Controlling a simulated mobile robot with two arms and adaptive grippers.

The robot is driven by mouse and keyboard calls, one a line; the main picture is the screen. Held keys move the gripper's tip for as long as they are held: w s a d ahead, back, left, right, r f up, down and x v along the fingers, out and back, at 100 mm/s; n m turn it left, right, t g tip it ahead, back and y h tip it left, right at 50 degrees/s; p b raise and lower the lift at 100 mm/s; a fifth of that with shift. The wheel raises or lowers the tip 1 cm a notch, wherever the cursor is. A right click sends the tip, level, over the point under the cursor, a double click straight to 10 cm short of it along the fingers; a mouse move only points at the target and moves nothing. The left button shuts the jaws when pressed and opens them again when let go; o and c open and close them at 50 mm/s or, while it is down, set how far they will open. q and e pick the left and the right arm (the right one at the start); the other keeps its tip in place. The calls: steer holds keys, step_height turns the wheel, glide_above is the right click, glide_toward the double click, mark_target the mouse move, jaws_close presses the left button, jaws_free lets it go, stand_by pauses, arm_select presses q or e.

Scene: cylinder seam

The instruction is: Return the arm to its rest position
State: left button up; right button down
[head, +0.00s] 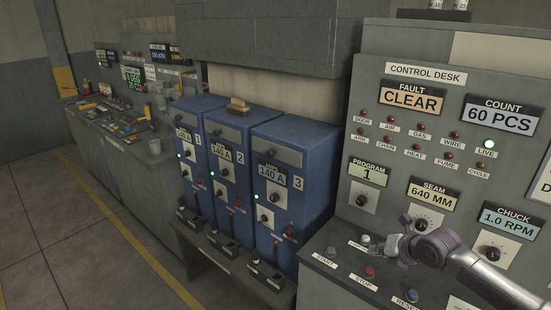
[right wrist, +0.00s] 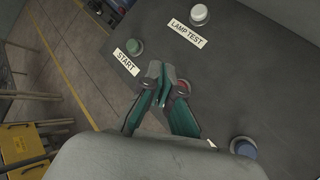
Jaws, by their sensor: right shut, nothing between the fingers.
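My right gripper (head: 396,247) shows in the head view at the lower right, reaching in over the control desk (head: 322,272) from the right. Its fingers are together with nothing between them. In the right wrist view the gripper (right wrist: 161,86) hangs above the desk top, between the green START button (right wrist: 134,47) and a bluish button (right wrist: 243,147) whose label is mostly hidden. The white LAMP TEST button (right wrist: 199,14) is farther up. The fingertips look apart from these buttons. My left gripper is in neither view.
The desk's upright panel (head: 385,115) stands close behind the gripper, with knobs and displays. The red STOP button (head: 369,271) and blue RESET button (head: 412,295) are near the desk's front. Three blue power units (head: 318,165) stand to the left. Open floor (head: 60,235) lies farther left.

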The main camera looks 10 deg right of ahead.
steer(key=s+a+f+m+g, duration=0.2)
steer(key=s+a+f+m, duration=0.35)
steer(key=s+a, duration=0.4)
steer(key=s+a+f+m+g, duration=0.1)
steer(key=s+a+f+m, duration=0.45)
steer(key=s+a, duration=0.35)
steer(key=s+d+r+m+g+h, duration=0.2)
steer(key=s+r+m, duration=0.1)
steer(key=s+m, duration=1.4)
step_height(320, 180, down, 28)
steer(key=g+b, duration=0.2)
steer(key=b, duration=0.1)
steer(key=s+d+f+b, duration=0.2)
steer(key=s+f, duration=1.4)
steer(key=f, duration=0.3)
steer(key=shift+s+d+f+g+h, duration=0.15)
steer(key=shift+s+f+g+h, duration=0.15)
steer(key=shift+s+g, duration=0.1)
